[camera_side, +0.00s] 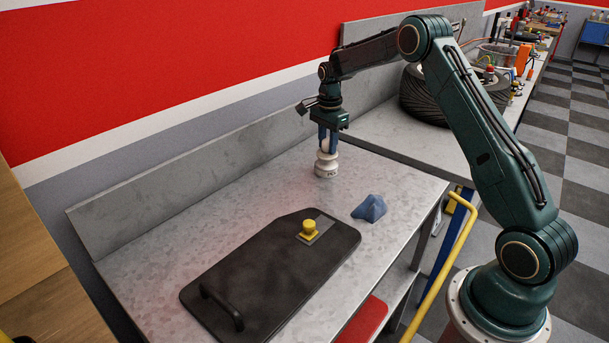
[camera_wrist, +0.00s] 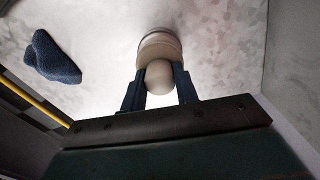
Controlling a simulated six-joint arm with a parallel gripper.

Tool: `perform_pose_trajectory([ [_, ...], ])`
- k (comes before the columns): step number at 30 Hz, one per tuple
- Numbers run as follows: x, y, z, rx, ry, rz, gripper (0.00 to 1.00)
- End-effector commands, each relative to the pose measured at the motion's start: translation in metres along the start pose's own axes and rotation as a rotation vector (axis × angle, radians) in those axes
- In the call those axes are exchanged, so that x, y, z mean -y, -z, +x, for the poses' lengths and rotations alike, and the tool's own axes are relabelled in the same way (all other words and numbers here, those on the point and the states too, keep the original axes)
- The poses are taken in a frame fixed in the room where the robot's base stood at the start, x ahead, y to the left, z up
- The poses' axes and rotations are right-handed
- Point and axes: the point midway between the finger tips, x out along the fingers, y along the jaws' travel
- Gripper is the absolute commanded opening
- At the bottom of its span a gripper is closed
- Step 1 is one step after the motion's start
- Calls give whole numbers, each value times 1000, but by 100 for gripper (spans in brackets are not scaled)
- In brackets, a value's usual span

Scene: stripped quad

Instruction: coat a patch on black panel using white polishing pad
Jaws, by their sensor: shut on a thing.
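The white polishing pad (camera_side: 326,168) is a short round piece with a rounded knob on top, near the back of the metal bench. My gripper (camera_side: 327,145) points down over it, with its two blue fingers closed on the knob. The wrist view shows the fingers of my gripper (camera_wrist: 160,80) on both sides of the pale knob, with the wider pad (camera_wrist: 160,46) beyond. I cannot tell whether the pad's underside touches the bench. The black panel (camera_side: 262,275) lies flat nearer the camera, apart from the pad. It has a black handle and a grey plate with a yellow knob (camera_side: 309,228).
A crumpled blue cloth (camera_side: 369,208) lies on the bench right of the panel; it also shows in the wrist view (camera_wrist: 52,60). A low metal backsplash (camera_side: 180,180) runs along the wall. A yellow rail (camera_side: 447,260) stands beyond the bench's right edge. A tyre (camera_side: 425,100) lies behind.

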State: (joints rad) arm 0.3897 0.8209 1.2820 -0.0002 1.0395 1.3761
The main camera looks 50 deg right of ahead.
Motion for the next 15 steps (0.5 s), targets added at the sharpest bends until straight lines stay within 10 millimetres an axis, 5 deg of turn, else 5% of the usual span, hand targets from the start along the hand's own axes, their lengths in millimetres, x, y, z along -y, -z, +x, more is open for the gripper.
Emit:
perform_pose_trajectory([
  [15, 0, 0, -30, 0, 1, 0, 12],
])
